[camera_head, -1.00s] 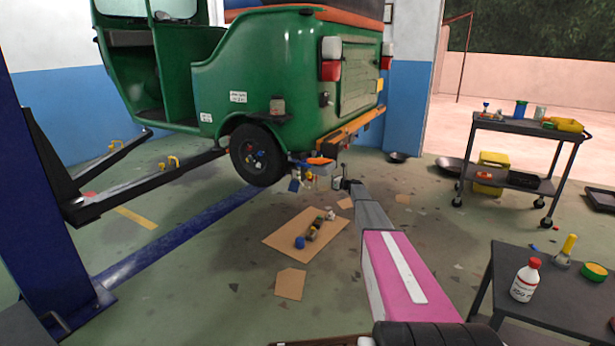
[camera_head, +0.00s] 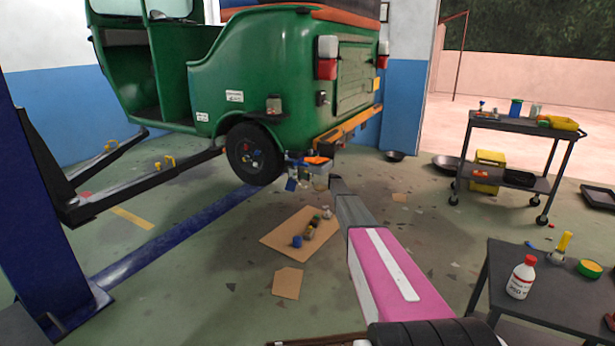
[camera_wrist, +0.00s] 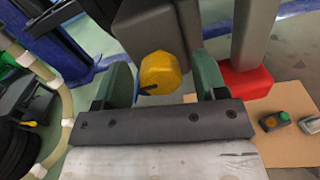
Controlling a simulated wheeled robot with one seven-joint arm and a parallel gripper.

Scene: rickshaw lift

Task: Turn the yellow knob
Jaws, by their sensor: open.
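The yellow knob (camera_wrist: 160,72) shows large in the wrist view, below a dark grey block (camera_wrist: 150,30). A dark pointer-like piece crosses its lower left. My gripper (camera_wrist: 163,84) is open, with one green finger on each side of the knob. I cannot tell whether either finger touches it. In the head view my arm reaches under the rear of the green rickshaw (camera_head: 260,75), and its far end is among small hanging parts (camera_head: 308,168). The knob and fingertips cannot be made out there.
A red block (camera_wrist: 243,80) under a grey post is close to the right finger. Cardboard (camera_head: 275,242) with small parts lies on the floor below. A dark table (camera_head: 545,290) with a white bottle (camera_head: 522,278) stands front right, and a cart (camera_head: 520,125) behind it.

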